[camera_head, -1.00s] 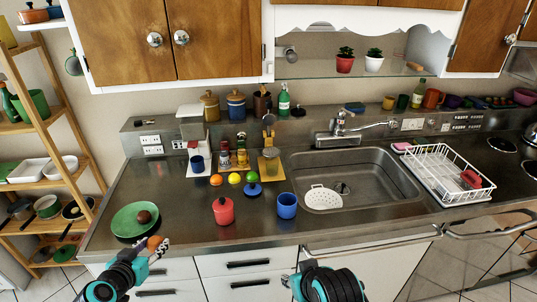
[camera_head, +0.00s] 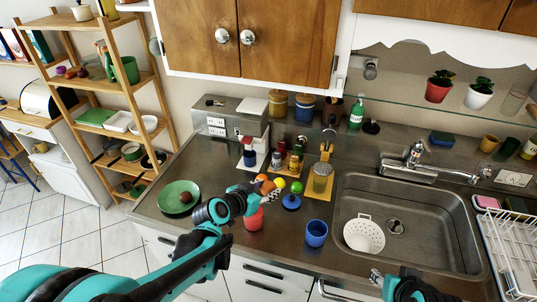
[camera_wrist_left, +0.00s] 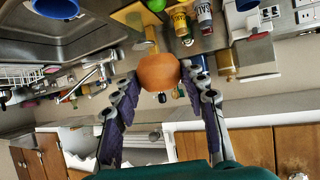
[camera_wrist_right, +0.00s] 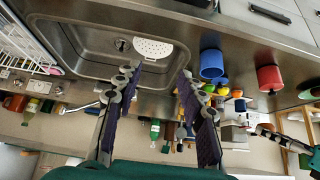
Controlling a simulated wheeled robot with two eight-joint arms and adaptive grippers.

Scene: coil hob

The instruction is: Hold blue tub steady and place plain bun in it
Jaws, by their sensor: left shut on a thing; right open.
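The blue tub (camera_head: 316,233) stands upright on the steel counter, left of the sink, with its open top up. It also shows in the right wrist view (camera_wrist_right: 211,65). My left gripper (camera_head: 258,189) is shut on the plain bun (camera_wrist_left: 159,72), a round orange-brown bun held between its fingertips. It is above the counter, up and left of the tub in the head view. My right gripper (camera_wrist_right: 158,72) is open and empty near the counter's front edge, right of the tub and apart from it.
A red pot (camera_head: 252,220) stands left of the tub, partly behind my left arm. A blue lidded thing (camera_head: 291,202), fruits (camera_head: 297,187) and condiment bottles stand behind. A green plate (camera_head: 178,197) with a brown round item is at left. A white colander (camera_head: 364,235) lies in the sink.

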